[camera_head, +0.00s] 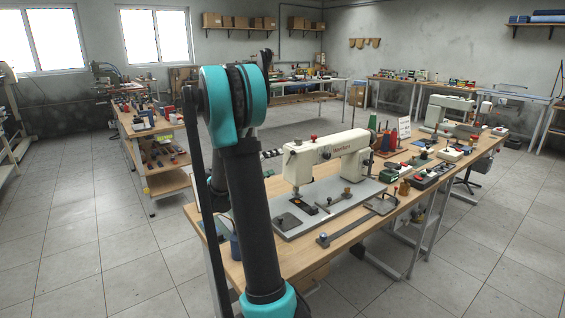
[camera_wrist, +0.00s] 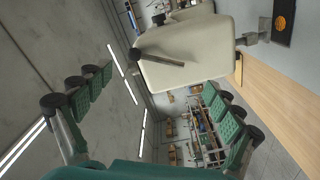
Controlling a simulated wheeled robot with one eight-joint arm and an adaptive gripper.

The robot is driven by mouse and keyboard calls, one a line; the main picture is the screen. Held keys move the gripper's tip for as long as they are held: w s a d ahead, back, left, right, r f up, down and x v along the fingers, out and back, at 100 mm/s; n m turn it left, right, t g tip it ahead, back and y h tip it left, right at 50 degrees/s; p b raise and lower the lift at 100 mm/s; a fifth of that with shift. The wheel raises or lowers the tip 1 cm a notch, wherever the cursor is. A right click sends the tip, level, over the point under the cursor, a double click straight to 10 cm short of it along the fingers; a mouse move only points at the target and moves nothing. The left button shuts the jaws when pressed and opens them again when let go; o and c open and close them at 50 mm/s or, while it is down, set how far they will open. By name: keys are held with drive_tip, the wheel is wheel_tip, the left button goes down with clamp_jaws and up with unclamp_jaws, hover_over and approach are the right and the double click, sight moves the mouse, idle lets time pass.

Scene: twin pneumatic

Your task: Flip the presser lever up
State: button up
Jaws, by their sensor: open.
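The cream sewing machine (camera_head: 328,150) stands on a grey bed plate on the wooden bench. In the wrist view its head (camera_wrist: 195,60) fills the upper middle, turned on its side. A grey lever with a dark knob (camera_wrist: 160,58), which looks like the presser lever, lies against the head's near face. My gripper (camera_wrist: 160,92) is open, its green-padded fingers wide apart on either side of the view. The lever shows between and beyond the fingers, and nothing is held. In the head view my arm hides most of the gripper.
The bench (camera_head: 235,268) carries thread spools (camera_head: 373,122), a flat clamp bar (camera_head: 350,232) and small control boxes (camera_head: 432,175) to the right of the machine. A second sewing machine (camera_head: 448,110) stands farther back. Open floor lies in front of the bench.

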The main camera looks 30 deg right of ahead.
drive_tip(key=a, duration=0.7)
drive_tip(key=shift+s+a, duration=0.2)
drive_tip(key=shift+s, duration=0.1)
